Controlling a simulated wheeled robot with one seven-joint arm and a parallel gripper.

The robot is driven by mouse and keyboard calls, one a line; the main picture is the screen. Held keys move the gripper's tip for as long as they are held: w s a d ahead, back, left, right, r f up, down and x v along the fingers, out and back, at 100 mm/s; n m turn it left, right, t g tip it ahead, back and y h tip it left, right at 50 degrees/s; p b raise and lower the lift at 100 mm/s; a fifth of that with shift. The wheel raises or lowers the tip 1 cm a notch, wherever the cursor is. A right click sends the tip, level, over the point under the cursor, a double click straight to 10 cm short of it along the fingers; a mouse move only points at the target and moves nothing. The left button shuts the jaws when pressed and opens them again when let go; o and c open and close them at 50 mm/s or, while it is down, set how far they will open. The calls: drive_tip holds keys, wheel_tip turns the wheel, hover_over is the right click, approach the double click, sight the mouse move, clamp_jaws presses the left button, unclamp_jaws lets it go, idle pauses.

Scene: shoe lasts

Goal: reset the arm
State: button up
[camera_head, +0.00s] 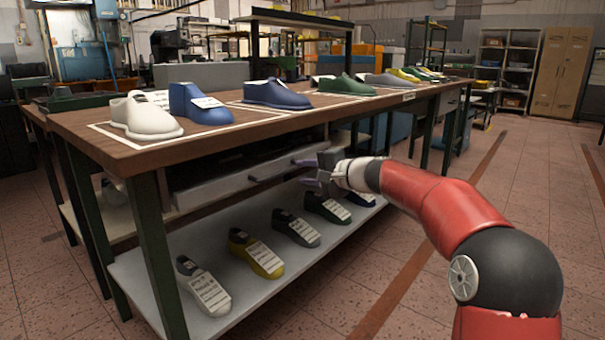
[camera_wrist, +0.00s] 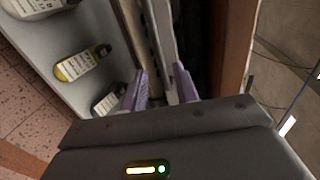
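My gripper (camera_head: 306,172) is in front of the workbench, just below the tabletop and near a grey drawer (camera_head: 225,180). My red arm reaches in from the lower right. In the wrist view, the two purple fingers (camera_wrist: 163,90) stand apart with nothing seen held between them. The pale drawer front lies beyond the fingertips; I cannot tell whether they touch it.
The wooden tabletop (camera_head: 262,118) carries a white shoe last (camera_head: 146,117), blue ones (camera_head: 199,106) and a green one (camera_head: 345,86). The lower shelf (camera_head: 255,291) holds several labelled lasts, including a yellow one (camera_head: 256,254). The tiled floor to the right is clear.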

drive_tip(key=s+d+n+g+h+p, duration=0.1)
drive_tip(key=s+d+n+h+p, duration=0.15)
drive_tip(key=s, duration=0.75)
drive_tip(key=s+d+n+g+h+p, duration=0.1)
drive_tip(key=s+d+n+g+h, duration=0.15)
drive_tip(key=s, duration=0.85)
drive_tip(key=s+d+f+h+p, duration=0.1)
drive_tip(key=s+d+f+h, duration=0.1)
drive_tip(key=s+d, duration=0.3)
drive_tip(key=s+d+f+n+h+p, duration=0.1)
drive_tip(key=s+d+f+h, duration=0.2)
drive_tip(key=s, duration=0.7)
drive_tip(key=s+d+f+n+h+p, duration=0.1)
drive_tip(key=s+d+f+h, duration=0.1)
drive_tip(key=s+d, duration=0.4)
drive_tip(key=shift+s+d+f+h, duration=0.3)
drive_tip(key=shift+s+f, duration=0.55)
drive_tip(key=shift+s, duration=0.35)
